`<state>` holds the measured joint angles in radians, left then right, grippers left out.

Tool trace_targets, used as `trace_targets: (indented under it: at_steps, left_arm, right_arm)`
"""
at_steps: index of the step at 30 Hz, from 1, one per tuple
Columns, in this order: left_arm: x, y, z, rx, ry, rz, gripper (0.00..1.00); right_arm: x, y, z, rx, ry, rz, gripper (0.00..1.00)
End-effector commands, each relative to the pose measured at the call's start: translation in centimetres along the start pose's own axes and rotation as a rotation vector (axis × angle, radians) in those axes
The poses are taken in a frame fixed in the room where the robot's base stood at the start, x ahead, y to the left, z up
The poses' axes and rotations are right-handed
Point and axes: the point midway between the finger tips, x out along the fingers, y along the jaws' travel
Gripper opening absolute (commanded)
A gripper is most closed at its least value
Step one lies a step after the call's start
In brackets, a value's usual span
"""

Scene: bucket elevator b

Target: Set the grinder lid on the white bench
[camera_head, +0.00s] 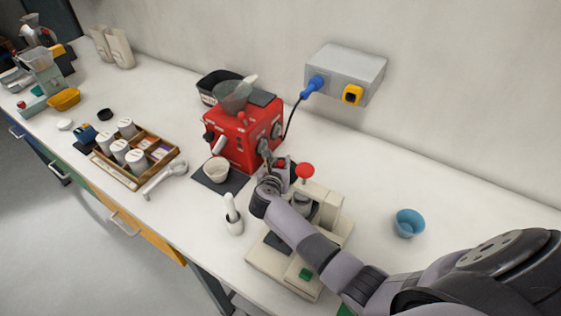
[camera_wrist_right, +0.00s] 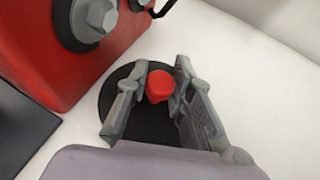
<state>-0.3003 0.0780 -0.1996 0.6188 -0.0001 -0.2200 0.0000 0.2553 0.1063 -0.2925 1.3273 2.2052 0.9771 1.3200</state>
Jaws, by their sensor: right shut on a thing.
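The grinder lid is a black disc with a red knob; in the right wrist view the lid (camera_wrist_right: 150,125) lies below my fingers, over the white bench (camera_wrist_right: 245,60). My right gripper (camera_wrist_right: 160,84) is shut on the red knob. In the head view my right gripper (camera_head: 279,168) is beside the red grinder (camera_head: 230,138), behind a cream machine, and the arm partly hides the lid. I cannot tell whether the disc touches the bench. The grinder's grey hopper (camera_head: 233,96) shows at the top. My left gripper is not in view.
The cream machine (camera_head: 328,205) with a red-balled lever stands close to my right arm. A blue cup (camera_head: 409,222) stands to the right. A white cup (camera_head: 217,170), a brush holder (camera_head: 233,217) and a wooden organiser (camera_head: 137,183) are to the left. Bare bench lies around the blue cup.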

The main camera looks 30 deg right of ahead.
Motion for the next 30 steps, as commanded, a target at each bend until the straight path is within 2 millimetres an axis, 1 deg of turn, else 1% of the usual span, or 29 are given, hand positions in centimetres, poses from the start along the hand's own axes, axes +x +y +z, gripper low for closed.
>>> trace_targets:
  at_steps: [5,8,9,18,26,29,30]
  left_arm:
    - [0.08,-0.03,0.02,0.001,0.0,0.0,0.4]
    - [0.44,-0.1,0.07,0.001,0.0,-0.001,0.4]
    - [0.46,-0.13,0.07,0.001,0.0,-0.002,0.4]
    - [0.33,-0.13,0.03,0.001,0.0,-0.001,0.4]
    - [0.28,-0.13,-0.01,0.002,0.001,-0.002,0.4]
    - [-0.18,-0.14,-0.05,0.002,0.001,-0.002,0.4]
    - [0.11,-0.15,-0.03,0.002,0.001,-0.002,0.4]
  right_arm:
    - [-0.02,0.05,-0.02,0.0,-0.001,0.001,0.0]
    - [0.11,0.05,-0.37,0.0,0.0,0.001,0.0]
    - [0.12,0.04,-0.4,0.0,0.0,0.001,0.22]
    - [0.07,0.02,-0.3,-0.001,0.0,0.0,0.41]
    - [0.05,0.02,-0.24,-0.001,0.0,0.0,0.41]
    - [-0.11,0.01,0.23,-0.001,-0.001,0.0,0.41]
    - [-0.39,0.09,-0.11,0.001,0.001,0.002,0.41]
